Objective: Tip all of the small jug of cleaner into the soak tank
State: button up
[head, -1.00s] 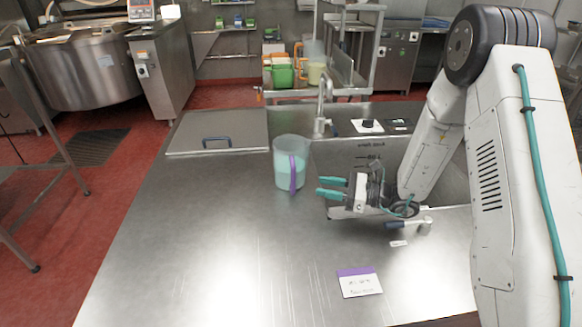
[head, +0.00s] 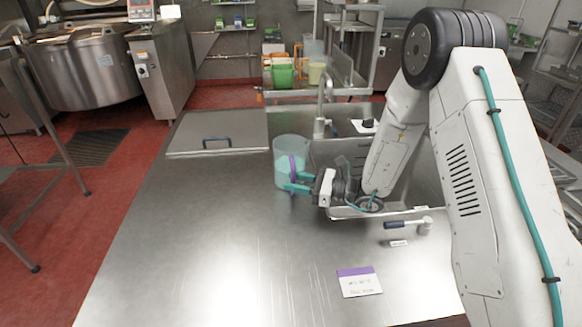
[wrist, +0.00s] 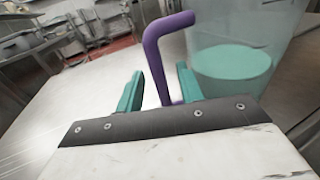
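The small jug (head: 283,170) is clear, with teal liquid and a purple handle, and stands upright on the steel counter. In the wrist view its handle (wrist: 152,62) rises between the two teal fingers of my gripper (wrist: 160,85). A gap shows left of the handle; the right finger is close to it. My gripper (head: 298,182) is open around the handle in the head view. The sunken steel basin (head: 335,152), right of the jug, is open and partly hidden by my arm; I cannot tell for certain that it is the soak tank.
A flat lid (head: 240,137) with a dark handle lies on the counter behind left. A tap (head: 322,108) stands behind the basin. A blue-handled tool (head: 405,225) and a purple-edged card (head: 359,282) lie in front. The front left counter is clear.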

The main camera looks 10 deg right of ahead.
grip_shut()
notch_tip(320, 180, up, 6)
dwell(0.7)
